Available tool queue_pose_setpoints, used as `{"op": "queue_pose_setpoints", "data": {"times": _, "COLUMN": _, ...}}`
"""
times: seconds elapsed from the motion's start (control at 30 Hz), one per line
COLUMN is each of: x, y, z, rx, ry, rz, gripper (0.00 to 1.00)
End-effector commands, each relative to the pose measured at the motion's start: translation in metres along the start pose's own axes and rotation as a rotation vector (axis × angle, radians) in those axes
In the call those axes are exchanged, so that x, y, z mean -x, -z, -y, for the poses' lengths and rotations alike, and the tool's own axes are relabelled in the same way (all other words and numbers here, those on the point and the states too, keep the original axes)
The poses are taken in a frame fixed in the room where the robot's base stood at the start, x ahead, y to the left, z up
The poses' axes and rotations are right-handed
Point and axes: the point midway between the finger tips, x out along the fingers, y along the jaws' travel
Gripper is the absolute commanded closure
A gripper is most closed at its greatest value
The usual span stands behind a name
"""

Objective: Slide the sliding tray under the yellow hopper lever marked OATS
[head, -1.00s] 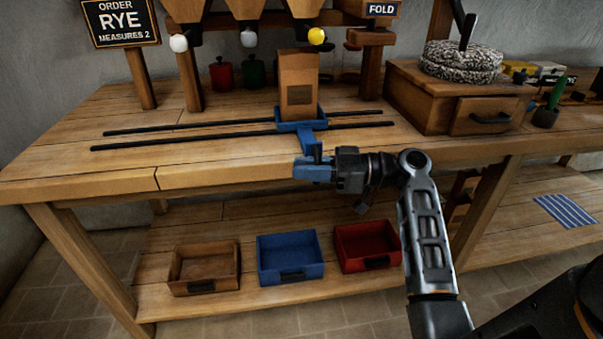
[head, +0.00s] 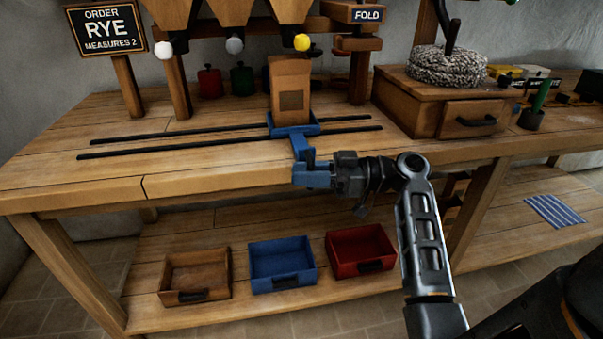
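The blue sliding tray (head: 316,128) sits on two black rails near their right end and carries a tall brown bag or box (head: 290,85). Its blue handle (head: 301,143) sticks out over the front of the bench. My gripper (head: 311,174) reaches in from the right, its fingers at the handle's end; it looks shut on it, though the near finger hides part of the contact. The yellow hopper lever knob (head: 302,42) is above and slightly right of the bag. No OATS label is readable.
White (head: 163,50) and grey-white (head: 234,46) knobs hang further left. Rails (head: 190,150) run free to the left, with a short free stretch at right. A wooden millstone box (head: 405,103) stands right of them. Wooden, blue (head: 282,284) and red drawers sit on the lower shelf.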

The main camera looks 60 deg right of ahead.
Motion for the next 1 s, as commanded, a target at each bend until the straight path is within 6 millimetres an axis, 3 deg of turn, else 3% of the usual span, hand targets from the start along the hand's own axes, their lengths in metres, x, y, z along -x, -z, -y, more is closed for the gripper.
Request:
{"op": "queue_pose_setpoints", "data": {"times": 0.2, "x": 0.037, "y": -0.001, "z": -0.001, "rx": 0.001, "ry": -0.004, "rz": 0.0, "gripper": 0.74}}
{"op": "queue_pose_setpoints", "data": {"times": 0.4, "x": 0.061, "y": 0.0, "z": -0.001, "rx": 0.001, "ry": -0.003, "rz": -0.001, "gripper": 0.74}}
{"op": "queue_pose_setpoints", "data": {"times": 1.0, "x": 0.067, "y": 0.0, "z": 0.0, "rx": 0.0, "ry": -0.001, "rz": 0.0, "gripper": 0.74}}
